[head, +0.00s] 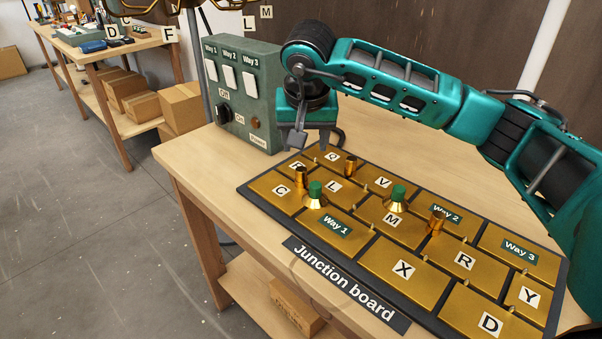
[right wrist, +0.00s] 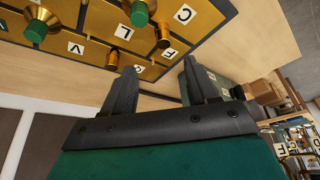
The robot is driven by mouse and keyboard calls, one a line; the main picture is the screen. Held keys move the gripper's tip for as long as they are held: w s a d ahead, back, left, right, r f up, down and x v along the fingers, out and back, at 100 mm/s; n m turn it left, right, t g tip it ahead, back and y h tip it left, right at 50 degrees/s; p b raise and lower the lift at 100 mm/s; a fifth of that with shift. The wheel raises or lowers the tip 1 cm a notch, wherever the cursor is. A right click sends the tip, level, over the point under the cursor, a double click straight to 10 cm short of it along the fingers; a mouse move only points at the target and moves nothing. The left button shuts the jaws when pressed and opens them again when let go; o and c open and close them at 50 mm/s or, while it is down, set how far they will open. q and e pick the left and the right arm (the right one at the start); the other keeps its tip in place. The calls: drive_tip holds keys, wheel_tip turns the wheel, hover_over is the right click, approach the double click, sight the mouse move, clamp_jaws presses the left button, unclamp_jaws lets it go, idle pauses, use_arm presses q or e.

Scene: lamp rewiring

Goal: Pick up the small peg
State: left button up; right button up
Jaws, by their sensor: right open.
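Several short brass pegs stand on the gold-plated junction board (head: 403,267). One small brass peg (head: 301,178) is by the C plate, one (head: 350,166) by the Q plate, and one (head: 436,222) by the Way 2 label. Two wider brass cones with green tops, one (head: 315,190) by L and one (head: 398,194) by M, stand among them. My right gripper (head: 312,140) is open and empty, above the board's far left end. The right wrist view shows its spread fingers (right wrist: 160,84), with the C-side peg (right wrist: 164,36) beyond them. My left gripper is not in view.
A green switch box (head: 262,105) with three white switches and a knob stands left of my right gripper. The wooden table (head: 190,165) has clear room behind the board. A second bench (head: 140,45) with boxes is at the far left.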

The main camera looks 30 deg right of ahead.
hover_over(301, 169)
drive_tip(key=s, duration=0.3)
drive_tip(key=f, duration=0.5)
drive_tip(key=shift+w+a+f, duration=0.1)
drive_tip(key=shift+a+f, duration=0.15)
drive_tip(key=shift+a, duration=0.05)
drive_tip(key=x, duration=0.6)
drive_tip(key=shift+w+a+f, duration=0.15)
drive_tip(key=shift+w, duration=0.3)
clamp_jaws()
